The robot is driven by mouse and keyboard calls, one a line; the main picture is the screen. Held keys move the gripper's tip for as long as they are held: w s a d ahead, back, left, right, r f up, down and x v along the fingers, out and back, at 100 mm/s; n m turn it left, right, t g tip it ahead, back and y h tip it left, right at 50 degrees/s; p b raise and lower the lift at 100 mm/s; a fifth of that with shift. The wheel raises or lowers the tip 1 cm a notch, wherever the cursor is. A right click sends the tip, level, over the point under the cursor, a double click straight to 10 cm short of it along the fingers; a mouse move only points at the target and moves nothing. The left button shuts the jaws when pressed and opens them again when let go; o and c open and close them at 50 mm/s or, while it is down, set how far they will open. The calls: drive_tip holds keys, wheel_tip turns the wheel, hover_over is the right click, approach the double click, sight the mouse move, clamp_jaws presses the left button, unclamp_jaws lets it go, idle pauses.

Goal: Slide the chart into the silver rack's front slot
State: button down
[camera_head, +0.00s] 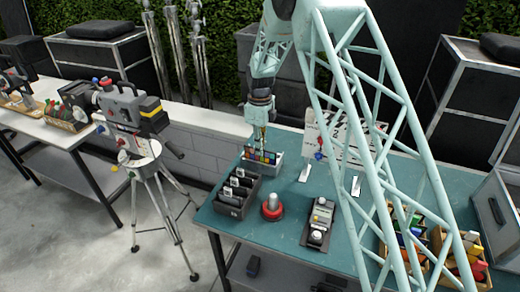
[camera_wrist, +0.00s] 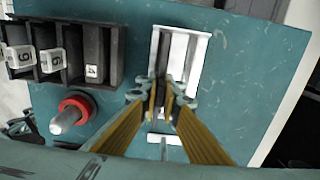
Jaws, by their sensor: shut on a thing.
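The chart (camera_head: 263,156), a dark panel with rows of coloured squares, stands upright at the silver rack (camera_head: 250,170) at the teal table's back left. My gripper (camera_head: 260,141) is above it, pointing down, shut on its upper edge. In the wrist view the yellow-fingered gripper (camera_wrist: 167,98) pinches the chart, seen edge-on as a thin dark strip. The silver rack (camera_wrist: 199,55) shows beyond and around it as a pale frame with long slots. The fingers hide part of the rack. I cannot tell whether the chart's lower edge is inside a slot.
A black rack (camera_head: 231,209) with numbered items stands close to the left of the silver rack in the wrist view. A red-based silver knob (camera_head: 272,207) and a dark device (camera_head: 318,222) are nearer the front. A clapperboard (camera_head: 345,143) stands to the right. Crates are at far right.

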drive_tip(key=shift+f, duration=0.4)
drive_tip(key=c, duration=2.8)
unclamp_jaws()
drive_tip(key=shift+r, duration=0.1)
wheel_tip(320, 180, up, 10)
drive_tip(key=shift+r, duration=0.95)
